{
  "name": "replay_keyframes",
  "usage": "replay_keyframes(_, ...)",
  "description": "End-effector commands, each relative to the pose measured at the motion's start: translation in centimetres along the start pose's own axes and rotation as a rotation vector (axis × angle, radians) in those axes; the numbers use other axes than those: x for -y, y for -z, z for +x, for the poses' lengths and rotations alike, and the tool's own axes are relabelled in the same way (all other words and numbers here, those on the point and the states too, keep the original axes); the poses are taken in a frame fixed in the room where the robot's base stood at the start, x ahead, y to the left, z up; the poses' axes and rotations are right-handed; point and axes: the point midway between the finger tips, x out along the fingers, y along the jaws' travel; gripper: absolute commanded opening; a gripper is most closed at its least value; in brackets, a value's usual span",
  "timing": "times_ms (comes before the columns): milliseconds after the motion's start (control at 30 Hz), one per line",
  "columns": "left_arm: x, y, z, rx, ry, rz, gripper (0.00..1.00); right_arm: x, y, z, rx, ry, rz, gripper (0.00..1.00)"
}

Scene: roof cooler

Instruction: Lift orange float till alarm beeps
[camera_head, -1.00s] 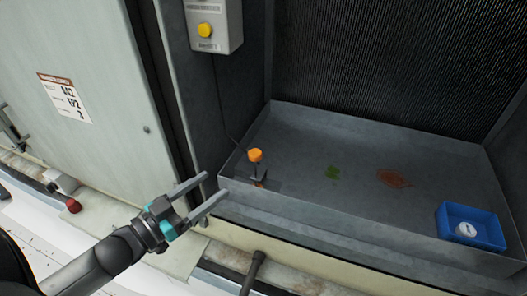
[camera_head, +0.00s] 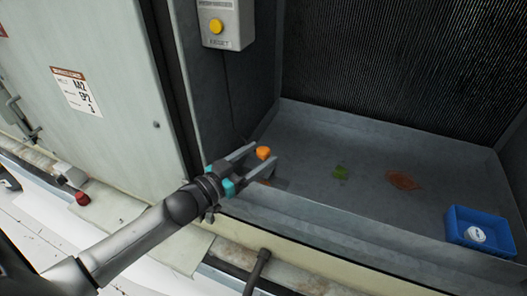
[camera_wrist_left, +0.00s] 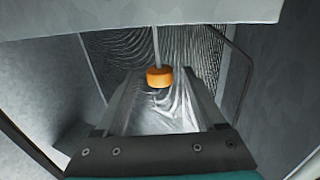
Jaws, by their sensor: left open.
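The orange float (camera_head: 263,153) is a small orange cylinder at the left end of the grey metal tray (camera_head: 330,214). In the left wrist view the float (camera_wrist_left: 159,77) sits on a thin upright rod, centred between the finger lines and near the fingertips. My left gripper (camera_head: 264,158) is open, with its two fingers on either side of the float in the head view. I cannot tell whether either finger touches it. The gripper hides the float's lower mount. My right gripper is not in view.
A grey control box (camera_head: 224,22) with a yellow button hangs above. A blue bin (camera_head: 480,229) holding a white round object stands at the tray's right. A green patch (camera_head: 341,172) and a reddish-brown patch (camera_head: 403,180) lie on the tray floor. The tray's front wall is close below my gripper.

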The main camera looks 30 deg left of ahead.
Motion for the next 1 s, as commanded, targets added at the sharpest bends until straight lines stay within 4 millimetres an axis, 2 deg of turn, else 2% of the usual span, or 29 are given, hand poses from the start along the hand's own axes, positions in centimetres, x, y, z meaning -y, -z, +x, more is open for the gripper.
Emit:
replay_keyframes(200, 0.0, 0.0, 1.7, -0.001, 0.000, 0.000, 0.72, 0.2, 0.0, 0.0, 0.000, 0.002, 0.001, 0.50)
replay_keyframes(600, 0.0, 0.0, 2.1, 0.001, 0.000, 0.000, 0.72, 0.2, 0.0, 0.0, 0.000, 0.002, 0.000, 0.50)
replay_keyframes(1000, 0.0, 0.0, 2.1, 0.000, -0.001, 0.000, 0.27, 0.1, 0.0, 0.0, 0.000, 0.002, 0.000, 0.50)
